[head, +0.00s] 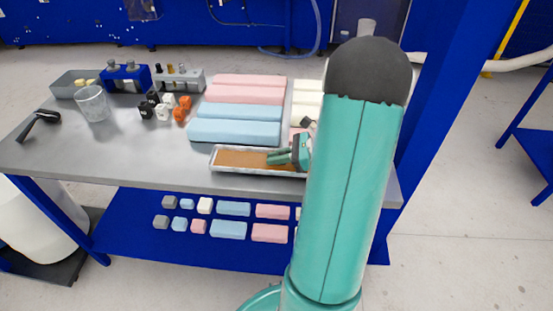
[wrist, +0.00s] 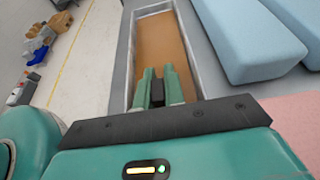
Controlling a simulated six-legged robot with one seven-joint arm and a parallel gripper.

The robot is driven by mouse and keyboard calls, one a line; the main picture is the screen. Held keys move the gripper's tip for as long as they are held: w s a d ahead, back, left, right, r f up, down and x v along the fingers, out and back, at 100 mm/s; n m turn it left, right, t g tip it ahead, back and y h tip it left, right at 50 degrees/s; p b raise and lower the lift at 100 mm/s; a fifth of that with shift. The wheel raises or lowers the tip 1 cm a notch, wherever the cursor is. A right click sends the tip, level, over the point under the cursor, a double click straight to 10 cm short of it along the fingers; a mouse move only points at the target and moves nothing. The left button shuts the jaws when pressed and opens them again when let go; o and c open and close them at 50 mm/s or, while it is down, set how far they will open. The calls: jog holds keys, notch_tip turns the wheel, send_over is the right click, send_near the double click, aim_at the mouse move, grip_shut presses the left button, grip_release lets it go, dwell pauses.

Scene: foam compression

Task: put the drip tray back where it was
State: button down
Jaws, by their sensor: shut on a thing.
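The drip tray (head: 238,159) is a long, shallow metal tray with a brown inside. It lies along the front of the grey bench top, in front of the blue foam blocks. My gripper (head: 278,157) is at the tray's right part, low over it. In the wrist view the tray (wrist: 155,45) stretches away ahead of my gripper (wrist: 158,88). The two green fingers are close together with a small dark piece between them. My arm hides the tray's right end in the head view.
Blue (head: 235,130) and pink (head: 244,94) foam blocks stand right behind the tray. A glass beaker (head: 92,104), a black-handled tool (head: 38,127) and small black, white and orange pieces are on the left. The bench's front left is clear. A lower shelf (head: 135,225) holds several foam samples.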

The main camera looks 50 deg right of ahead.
jog(key=shift+d+f, duration=0.1)
jog(key=shift+f, duration=0.4)
jog(key=c, duration=1.5)
grip_release()
jog(key=v, duration=1.2)
